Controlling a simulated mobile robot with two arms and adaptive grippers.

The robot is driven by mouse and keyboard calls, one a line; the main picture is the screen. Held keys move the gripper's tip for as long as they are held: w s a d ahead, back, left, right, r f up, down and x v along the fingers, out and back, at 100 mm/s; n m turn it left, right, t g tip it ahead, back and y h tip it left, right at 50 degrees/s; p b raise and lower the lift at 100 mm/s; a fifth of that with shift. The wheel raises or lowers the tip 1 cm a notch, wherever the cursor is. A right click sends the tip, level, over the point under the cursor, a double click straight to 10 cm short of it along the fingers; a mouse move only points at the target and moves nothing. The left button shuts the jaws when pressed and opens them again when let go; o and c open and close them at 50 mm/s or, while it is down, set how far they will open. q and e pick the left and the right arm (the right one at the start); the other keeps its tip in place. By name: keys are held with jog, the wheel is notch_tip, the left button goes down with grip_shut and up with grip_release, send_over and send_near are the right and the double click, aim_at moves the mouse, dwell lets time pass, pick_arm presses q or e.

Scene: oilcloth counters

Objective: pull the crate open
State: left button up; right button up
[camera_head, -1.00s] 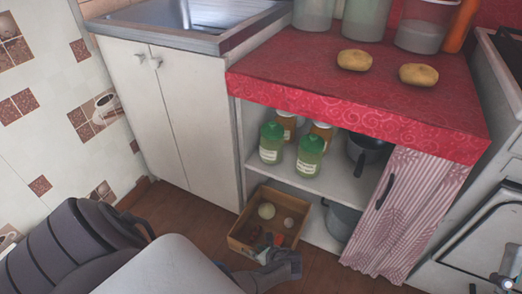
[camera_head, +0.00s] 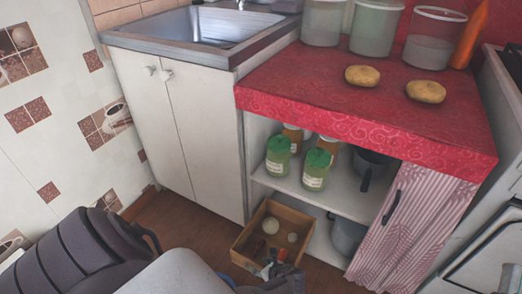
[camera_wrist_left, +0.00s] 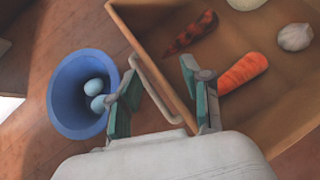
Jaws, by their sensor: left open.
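The open-topped brown crate (camera_head: 243,238) sits on the floor, partly out from under the counter's lower shelf. In the left wrist view the crate (camera_wrist_left: 240,40) fills the upper right, with a pale loop handle (camera_wrist_left: 147,72) on its near wall. It holds an orange carrot (camera_wrist_left: 243,73), a dark reddish carrot-like piece (camera_wrist_left: 192,32) and a garlic bulb (camera_wrist_left: 295,37). My left gripper (camera_wrist_left: 160,75) is open, its fingers on either side of the handle; I cannot tell whether they touch it. In the head view this gripper (camera_head: 275,270) is at the crate's near side. My right gripper is not in view.
A blue bowl (camera_wrist_left: 62,95) with two pale blue eggs stands on the floor close to my left finger. The shelf (camera_head: 330,200) above holds green-lidded jars (camera_head: 317,168) and a dark pan (camera_head: 370,165). A striped curtain (camera_head: 410,225) hangs right of the crate.

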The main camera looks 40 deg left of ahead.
pick_arm(q)
jog(key=v, duration=1.2)
dwell(0.4)
